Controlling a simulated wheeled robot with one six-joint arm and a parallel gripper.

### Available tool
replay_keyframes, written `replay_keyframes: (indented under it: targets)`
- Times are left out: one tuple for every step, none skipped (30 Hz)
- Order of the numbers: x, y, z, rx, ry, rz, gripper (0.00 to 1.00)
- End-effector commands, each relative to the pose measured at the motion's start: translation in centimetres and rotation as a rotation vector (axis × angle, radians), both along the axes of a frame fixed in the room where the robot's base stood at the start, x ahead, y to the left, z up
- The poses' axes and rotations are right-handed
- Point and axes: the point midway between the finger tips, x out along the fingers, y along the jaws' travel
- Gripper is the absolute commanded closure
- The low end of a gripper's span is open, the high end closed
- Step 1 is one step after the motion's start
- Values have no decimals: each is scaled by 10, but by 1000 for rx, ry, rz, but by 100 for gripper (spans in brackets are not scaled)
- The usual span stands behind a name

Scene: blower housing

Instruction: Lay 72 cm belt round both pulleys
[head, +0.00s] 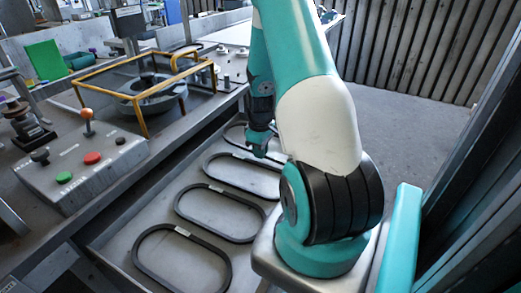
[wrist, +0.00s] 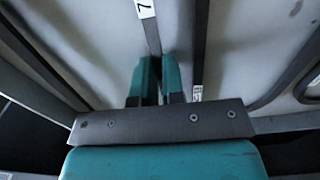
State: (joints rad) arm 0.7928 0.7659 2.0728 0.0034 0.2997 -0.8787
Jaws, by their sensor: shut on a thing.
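My gripper (head: 258,151) reaches down into the tray of belts in the head view, at the far side of the third belt from the front. In the wrist view its teal fingers (wrist: 159,80) are shut on a dark belt (wrist: 153,36). That belt has a white label; only a "7" is readable, so its full length cannot be told. It appears to be still down in the tray. The blower housing (head: 160,103) is a round grey part with a dark hub, inside a yellow frame on the bench. I cannot clearly make out the two pulleys.
Several oval black belts lie in the metal tray (head: 118,235), including a front one (head: 136,262) and another behind it (head: 178,205). A second labelled strand (wrist: 198,75) runs close right of my fingers. The yellow frame (head: 138,119) and a button box (head: 85,165) stand on the bench.

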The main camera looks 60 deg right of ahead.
Motion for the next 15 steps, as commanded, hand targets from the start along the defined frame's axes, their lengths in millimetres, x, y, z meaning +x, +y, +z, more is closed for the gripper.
replay_keyframes:
  targets:
    - [0, 0, -1, 0, 0, 0, 100]
    - [0, 0, -1, 0, 0, 0, 100]
    - [0, 0, -1, 0, 0, 0, 100]
    - [0, 0, -1, 0, -1, 1, 100]
    - [0, 0, -1, 0, -1, 1, 100]
    - [0, 0, -1, 0, -1, 1, 100]
    - [0, 0, -1, 0, -1, 1, 100]
    - [0, 0, -1, 0, -1, 1, 100]
    - [0, 0, -1, 0, -1, 1, 100]
    - [0, 0, -2, 0, -1, 1, 100]
    - [0, 0, -3, 0, -1, 1, 100]
    - [0, 0, -4, 0, -1, 1, 100]
    - [0, 0, -5, 0, -1, 1, 100]
    - [0, 0, -6, 0, -1, 1, 100]
    - [0, 0, -7, 0, -1, 1, 100]
